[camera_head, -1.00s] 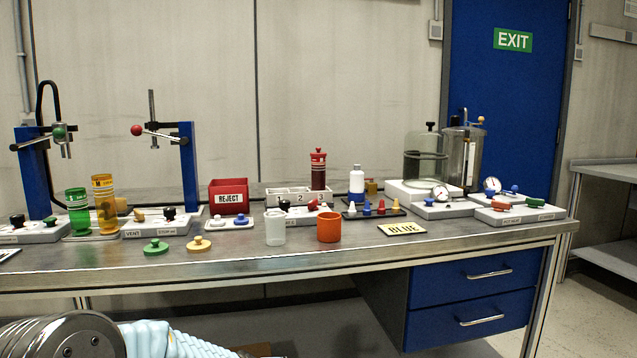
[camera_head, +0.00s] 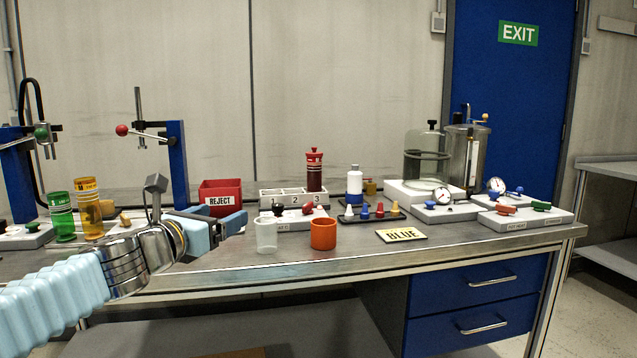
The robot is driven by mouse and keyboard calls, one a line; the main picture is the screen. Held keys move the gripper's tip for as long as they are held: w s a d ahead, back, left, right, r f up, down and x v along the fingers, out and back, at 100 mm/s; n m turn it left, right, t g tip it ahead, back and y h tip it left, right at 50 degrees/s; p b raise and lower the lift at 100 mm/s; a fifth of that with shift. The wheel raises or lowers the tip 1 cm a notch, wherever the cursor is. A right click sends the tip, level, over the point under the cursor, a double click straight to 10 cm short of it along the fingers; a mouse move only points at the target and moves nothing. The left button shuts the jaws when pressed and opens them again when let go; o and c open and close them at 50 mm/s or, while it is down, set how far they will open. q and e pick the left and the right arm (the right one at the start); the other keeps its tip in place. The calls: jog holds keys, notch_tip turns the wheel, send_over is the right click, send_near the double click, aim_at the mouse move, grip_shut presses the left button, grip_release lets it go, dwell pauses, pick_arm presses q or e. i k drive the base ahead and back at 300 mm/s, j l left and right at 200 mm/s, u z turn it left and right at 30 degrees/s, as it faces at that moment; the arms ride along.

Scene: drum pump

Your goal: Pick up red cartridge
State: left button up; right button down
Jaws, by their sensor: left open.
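The red cartridge (camera_head: 314,171) is a dark red cylinder with a knobbed cap. It stands upright at slot 3 of a white numbered rack (camera_head: 272,197) towards the back of the bench. My left gripper (camera_head: 238,222) reaches in from the left, over the bench in front of the red REJECT bin. It is open and empty, its fingers pointing right, apart from the cartridge and to its left. My right gripper is not in view.
The REJECT bin (camera_head: 221,193) is behind my gripper. A white-and-blue bottle (camera_head: 354,183) stands right of the cartridge. A black tray (camera_head: 371,218) holds small coloured pegs.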

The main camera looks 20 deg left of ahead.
aim_at(313, 165)
jog(key=i, duration=1.3)
